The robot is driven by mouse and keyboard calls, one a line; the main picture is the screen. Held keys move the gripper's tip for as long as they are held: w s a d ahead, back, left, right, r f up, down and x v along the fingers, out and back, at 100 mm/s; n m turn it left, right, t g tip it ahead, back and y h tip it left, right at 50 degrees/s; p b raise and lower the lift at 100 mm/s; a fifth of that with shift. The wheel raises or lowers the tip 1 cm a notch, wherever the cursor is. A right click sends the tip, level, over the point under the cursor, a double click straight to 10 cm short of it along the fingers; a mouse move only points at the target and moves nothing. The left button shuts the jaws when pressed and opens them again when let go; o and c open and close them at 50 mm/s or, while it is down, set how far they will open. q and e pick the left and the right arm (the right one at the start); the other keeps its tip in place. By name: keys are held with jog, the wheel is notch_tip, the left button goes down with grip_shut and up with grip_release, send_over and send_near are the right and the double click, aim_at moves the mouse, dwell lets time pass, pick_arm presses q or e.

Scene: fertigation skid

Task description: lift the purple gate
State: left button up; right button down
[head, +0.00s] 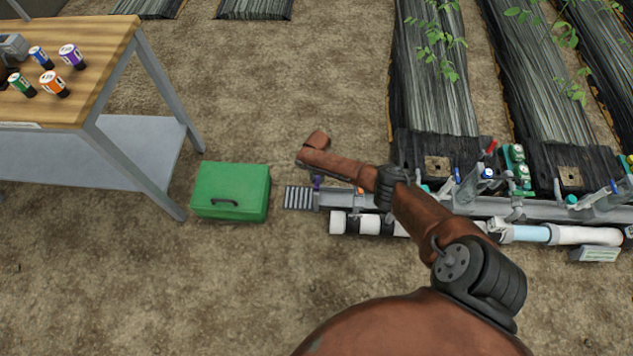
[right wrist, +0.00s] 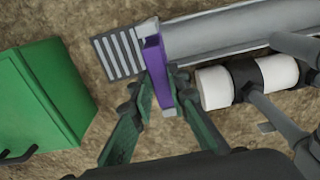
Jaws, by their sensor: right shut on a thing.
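The purple gate (right wrist: 155,65) is a narrow upright plate at the left end of the grey channel (right wrist: 225,35), beside a slotted grate (right wrist: 118,54). A small bit of the gate (head: 317,182) also shows in the head view, just below the end of my right arm. My right gripper (right wrist: 158,84) is shut on the gate, with one green finger on each side of it. In the head view the arm hides most of this gripper. Whether the gate is raised in its slot is hard to tell. My left gripper is not in view.
A green box (head: 231,190) with a dark handle stands on the soil left of the grate. White and black pipes (head: 358,223) run along the channel's near side. A wooden table (head: 100,50) with coloured bottles is at the upper left. Planted beds (head: 433,80) lie behind.

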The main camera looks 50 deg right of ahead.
jog(key=c, duration=1.8)
grip_release()
jog(key=shift+c, duration=0.2)
notch_tip(320, 180, up, 12)
jog(key=shift+f, duration=0.1)
